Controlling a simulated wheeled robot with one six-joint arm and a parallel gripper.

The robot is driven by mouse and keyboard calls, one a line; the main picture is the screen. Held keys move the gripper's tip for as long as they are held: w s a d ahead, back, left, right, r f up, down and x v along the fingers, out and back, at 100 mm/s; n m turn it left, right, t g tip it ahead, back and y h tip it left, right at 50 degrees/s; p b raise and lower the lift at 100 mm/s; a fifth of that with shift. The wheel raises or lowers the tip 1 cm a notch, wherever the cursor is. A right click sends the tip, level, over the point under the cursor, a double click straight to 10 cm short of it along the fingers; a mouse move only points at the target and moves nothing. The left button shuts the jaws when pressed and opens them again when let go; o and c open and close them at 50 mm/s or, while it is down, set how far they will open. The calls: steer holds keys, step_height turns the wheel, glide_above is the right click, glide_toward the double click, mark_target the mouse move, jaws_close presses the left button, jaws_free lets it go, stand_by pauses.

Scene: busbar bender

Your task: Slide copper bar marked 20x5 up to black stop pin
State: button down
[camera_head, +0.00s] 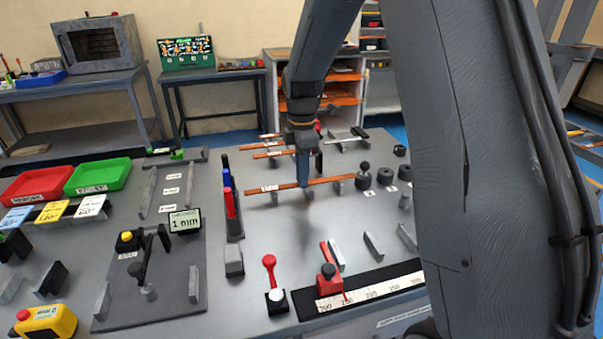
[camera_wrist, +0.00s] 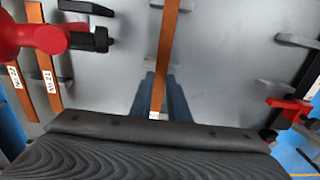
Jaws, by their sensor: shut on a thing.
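My gripper (camera_head: 304,180) is shut on a copper bar (camera_head: 325,182), gripping it between its blue-grey fingers. The bar lies roughly left to right across low grey supports, with a small white label toward its left end that I cannot read. In the wrist view the same bar (camera_wrist: 164,60) runs up from between the fingers (camera_wrist: 158,98). A black upright pin (camera_head: 226,161) stands behind a blue pin (camera_head: 227,178) and a red one (camera_head: 230,204), left of the bar. The bar's left end appears short of the pin row; exact clearance is unclear.
Other labelled copper bars (camera_head: 268,155) lie behind; they are at left in the wrist view (camera_wrist: 49,80). Black round weights (camera_head: 385,176) stand right. A red-handled lever (camera_head: 269,265) and a ruler with a red slider (camera_head: 327,282) are in front. Grey table is open between.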

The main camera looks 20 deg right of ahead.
steer(key=shift+d, duration=0.85)
stand_by(0.3)
steer(key=c, duration=1.6)
jaws_free()
steer(key=shift+f, duration=0.1)
